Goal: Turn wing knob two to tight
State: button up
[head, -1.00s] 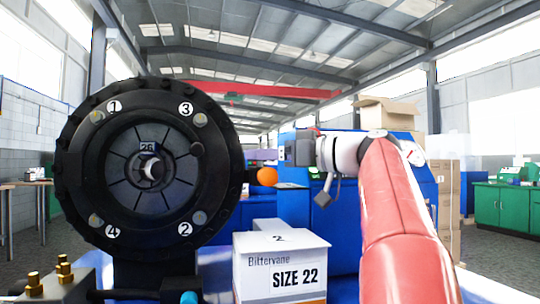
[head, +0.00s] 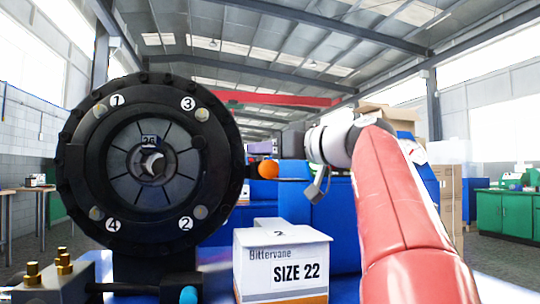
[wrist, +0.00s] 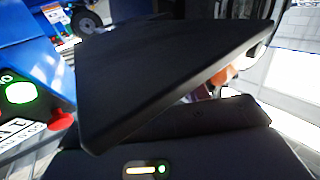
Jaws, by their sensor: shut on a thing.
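The round black crimper head (head: 72,165) stands at the left in the head view, its face toward me. Wing knob two (head: 201,212) is a small metallic piece at the lower right of the face, beside the label 2. Its wings are too small to read as tight or loose. My gripper (head: 293,142) is right of the crimper, apart from knob two, and partly hidden by my wrist. In the wrist view a large dark slab (wrist: 165,75) fills the middle, above the gripper housing. The gripper is shut; the slab hides its fingertips, and the grip is unclear.
Knobs one (head: 99,111), three (head: 202,114) and four (head: 96,213) sit around the same face. A white SIZE 22 box (head: 265,262) stands at the crimper's lower right. An orange ball (head: 268,170) is between crimper and wrist. Brass fittings (head: 64,262) stand lower left.

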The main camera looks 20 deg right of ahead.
jog(key=o, duration=1)
jog(key=shift+b+v, duration=0.45)
jog(key=shift+v, duration=3.45)
